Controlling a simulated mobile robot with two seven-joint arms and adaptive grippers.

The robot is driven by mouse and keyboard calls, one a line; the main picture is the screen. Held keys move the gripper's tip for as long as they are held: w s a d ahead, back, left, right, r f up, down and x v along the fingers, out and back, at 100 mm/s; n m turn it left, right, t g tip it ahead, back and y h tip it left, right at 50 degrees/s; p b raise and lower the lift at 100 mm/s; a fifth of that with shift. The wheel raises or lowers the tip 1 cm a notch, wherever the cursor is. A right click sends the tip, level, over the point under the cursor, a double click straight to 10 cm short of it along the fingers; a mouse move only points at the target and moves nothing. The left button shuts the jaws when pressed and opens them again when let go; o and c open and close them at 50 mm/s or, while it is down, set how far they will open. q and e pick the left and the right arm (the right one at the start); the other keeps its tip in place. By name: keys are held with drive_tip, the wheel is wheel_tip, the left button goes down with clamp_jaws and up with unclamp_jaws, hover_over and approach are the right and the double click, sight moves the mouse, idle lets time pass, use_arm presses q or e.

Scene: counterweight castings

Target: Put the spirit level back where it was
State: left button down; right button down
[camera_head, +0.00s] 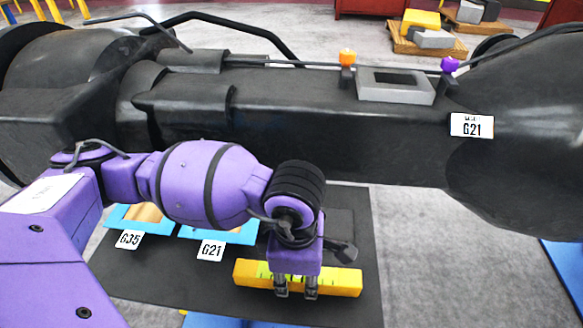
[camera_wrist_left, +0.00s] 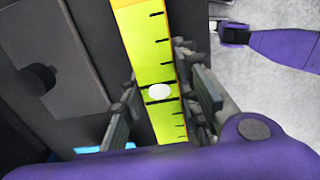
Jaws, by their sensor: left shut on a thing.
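The spirit level (camera_head: 335,280) is a yellow bar lying left to right over the dark mat in the head view. My left gripper (camera_head: 297,290) points down and is shut across it near its middle. In the left wrist view the level (camera_wrist_left: 150,48) runs between the fingers of the gripper (camera_wrist_left: 163,98), with a green-yellow marked face and a white round spot. I cannot tell whether it touches the mat or hangs just above it. A purple arm with a dark end, apparently my right gripper (camera_wrist_left: 233,33), shows at the top right there; its jaws are unclear.
A big dark beam (camera_head: 300,135) crosses behind my arm, with a grey frame (camera_head: 396,97) on top. Blue trays (camera_head: 235,237) labelled G35 and G21 sit left of the level on the mat (camera_head: 170,275).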

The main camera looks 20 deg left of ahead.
use_arm(q)
drive_tip(key=shift+d+f, duration=0.1)
drive_tip(key=shift+f, duration=0.9)
drive_tip(key=c, duration=1.3)
unclamp_jaws()
drive_tip(key=shift+f, duration=0.15)
drive_tip(key=shift+c, duration=0.2)
wheel_tip(320, 180, up, 12)
drive_tip(key=shift+f+p, duration=0.1)
drive_tip(key=shift+p, duration=0.2)
drive_tip(key=shift+r, duration=0.3)
drive_tip(key=shift+f, duration=0.1)
